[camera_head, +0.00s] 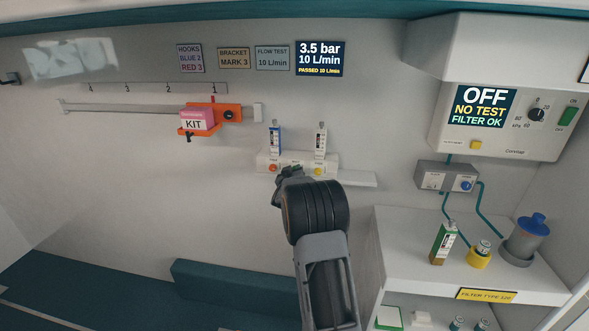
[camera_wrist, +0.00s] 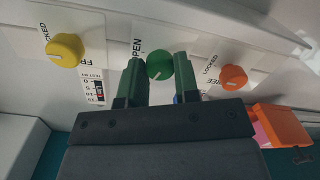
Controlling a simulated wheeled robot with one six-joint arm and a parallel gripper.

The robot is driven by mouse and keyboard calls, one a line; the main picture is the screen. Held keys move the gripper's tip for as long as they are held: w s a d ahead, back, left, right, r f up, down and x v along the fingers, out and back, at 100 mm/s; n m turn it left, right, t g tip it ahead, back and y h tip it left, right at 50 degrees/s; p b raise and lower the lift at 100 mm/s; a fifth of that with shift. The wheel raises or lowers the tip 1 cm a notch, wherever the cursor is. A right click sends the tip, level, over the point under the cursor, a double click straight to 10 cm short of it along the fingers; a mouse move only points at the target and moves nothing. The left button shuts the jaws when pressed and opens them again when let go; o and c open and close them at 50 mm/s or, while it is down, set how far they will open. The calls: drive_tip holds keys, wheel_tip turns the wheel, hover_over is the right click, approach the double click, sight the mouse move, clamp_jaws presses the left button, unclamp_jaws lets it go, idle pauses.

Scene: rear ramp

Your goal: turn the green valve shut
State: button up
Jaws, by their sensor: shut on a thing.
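The green valve (camera_wrist: 160,66) is a round knob on the white wall panel, seen in the wrist view between a yellow knob and an orange knob. A partly hidden label ending in "PEN" is beside it. My gripper (camera_wrist: 159,74) is shut on the green valve, with one finger on each side. In the head view my gripper (camera_head: 289,174) is at the panel (camera_head: 262,158), and the valve is hidden behind it. A display (camera_head: 320,58) above reads 3.5 bar, 10 L/min, "PASSED 10 L/min".
The orange knob (camera_wrist: 233,77) and yellow knob (camera_wrist: 65,50) flank the valve closely. Two flow meters (camera_head: 275,138) (camera_head: 320,137) stand above the panel. An orange bracket (camera_head: 228,114) holds a pink kit (camera_head: 196,119) at left. A shelf unit (camera_head: 395,230) stands at right.

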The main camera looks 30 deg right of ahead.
drive_tip(key=shift+n+p, duration=0.75)
drive_tip(key=shift+n, duration=0.75)
drive_tip(key=shift+f, duration=0.1)
drive_tip(key=o, duration=0.9)
drive_tip(key=b+v, duration=0.2)
drive_tip(key=v, duration=1.1)
drive_tip(key=shift+s+a, duration=0.25)
drive_tip(key=shift+a, duration=0.1)
